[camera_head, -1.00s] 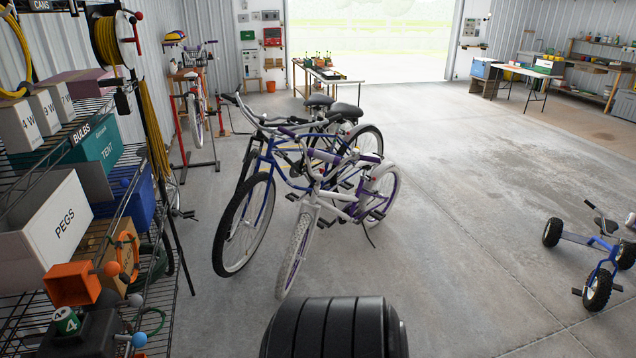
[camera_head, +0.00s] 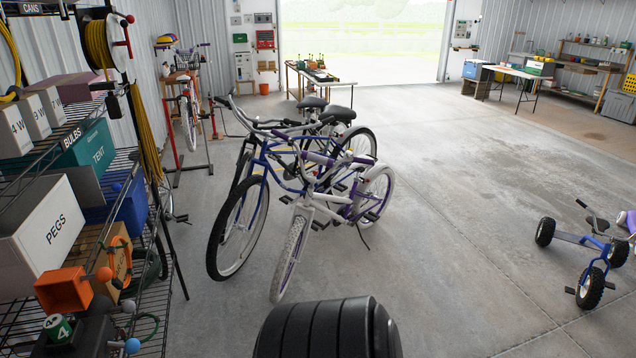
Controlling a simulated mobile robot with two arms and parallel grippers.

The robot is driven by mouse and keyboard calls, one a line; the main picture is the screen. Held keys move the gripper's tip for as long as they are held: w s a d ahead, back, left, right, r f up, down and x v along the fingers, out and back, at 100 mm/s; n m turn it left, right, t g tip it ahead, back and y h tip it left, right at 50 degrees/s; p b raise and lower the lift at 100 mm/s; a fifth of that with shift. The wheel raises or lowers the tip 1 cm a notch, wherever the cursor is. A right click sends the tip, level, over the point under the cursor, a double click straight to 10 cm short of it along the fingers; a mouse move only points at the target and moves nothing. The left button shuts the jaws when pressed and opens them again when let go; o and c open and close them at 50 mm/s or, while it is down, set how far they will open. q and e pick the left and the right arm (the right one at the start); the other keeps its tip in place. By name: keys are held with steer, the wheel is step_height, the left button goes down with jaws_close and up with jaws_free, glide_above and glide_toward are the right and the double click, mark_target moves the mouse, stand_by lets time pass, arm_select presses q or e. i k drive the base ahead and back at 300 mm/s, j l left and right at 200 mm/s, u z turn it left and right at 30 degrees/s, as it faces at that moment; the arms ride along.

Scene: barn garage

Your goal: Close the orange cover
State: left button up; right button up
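An orange open-fronted box-like piece (camera_head: 64,289) sits at the lower left, on the front end of a wire shelf. It is the nearest large orange thing, but I cannot tell whether it is the orange cover. A dark box (camera_head: 84,338) lies below it, with a green and white round piece marked 4 (camera_head: 57,327) on top. Neither of my grippers is in view, and nothing of mine touches the orange piece.
The wire shelf (camera_head: 152,290) runs along the left with a white PEGS bin (camera_head: 35,248) and other boxes. Bicycles (camera_head: 295,190) stand in the middle, close ahead. A blue tricycle (camera_head: 590,262) stands at the right. The concrete floor (camera_head: 450,230) between them is clear.

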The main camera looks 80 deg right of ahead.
mark_target(66, 290)
steer(key=z, duration=1.25)
